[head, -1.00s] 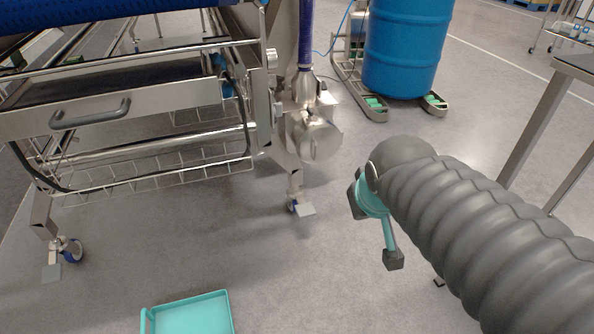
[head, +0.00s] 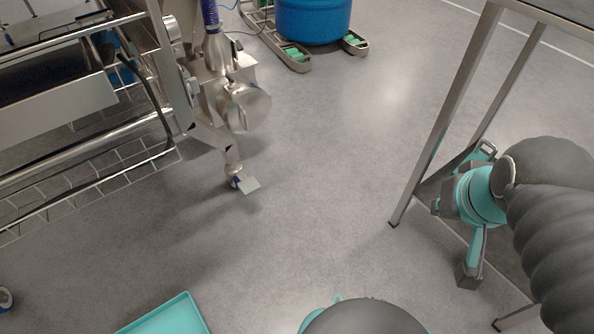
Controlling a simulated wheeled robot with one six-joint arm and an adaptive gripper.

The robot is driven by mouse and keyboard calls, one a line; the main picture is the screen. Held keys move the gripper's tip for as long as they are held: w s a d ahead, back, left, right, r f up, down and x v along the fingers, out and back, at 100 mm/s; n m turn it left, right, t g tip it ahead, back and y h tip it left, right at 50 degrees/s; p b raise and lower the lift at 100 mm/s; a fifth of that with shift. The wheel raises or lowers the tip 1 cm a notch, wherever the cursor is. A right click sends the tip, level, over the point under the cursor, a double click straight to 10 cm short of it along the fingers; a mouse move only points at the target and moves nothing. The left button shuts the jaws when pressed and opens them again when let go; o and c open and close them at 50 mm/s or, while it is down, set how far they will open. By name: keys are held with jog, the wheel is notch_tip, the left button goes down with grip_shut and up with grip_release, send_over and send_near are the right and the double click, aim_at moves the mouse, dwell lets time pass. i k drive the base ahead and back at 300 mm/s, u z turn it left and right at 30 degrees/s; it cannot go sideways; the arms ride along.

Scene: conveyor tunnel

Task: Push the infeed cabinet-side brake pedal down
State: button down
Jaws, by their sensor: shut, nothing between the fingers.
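A flat metal brake pedal (head: 250,186) sticks out from a blue-wheeled caster (head: 235,182) under the near right leg of the conveyor frame. The pedal is low, just above the floor; I cannot tell its exact tilt. Another caster wheel (head: 5,298) is cut off at the left edge, with its pedal out of view. The frames do not label which is the cabinet-side one. My gripper (head: 440,206), teal and dark grey, is at the right beside a table leg, well apart from the pedal. It is shut and empty; its fingertips are mostly hidden.
A steel table (head: 430,125) stands right, its legs close to my gripper. A teal tray (head: 166,318) lies on the floor at the bottom. A wire basket (head: 95,180) hangs under the conveyor. A blue drum (head: 312,20) stands behind. The floor between pedal and table is clear.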

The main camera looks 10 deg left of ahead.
aim_at(248, 186)
jog(key=z, duration=0.15)
jog(key=k, duration=0.65)
jog(key=u, duration=1.15)
jog(key=i, duration=1)
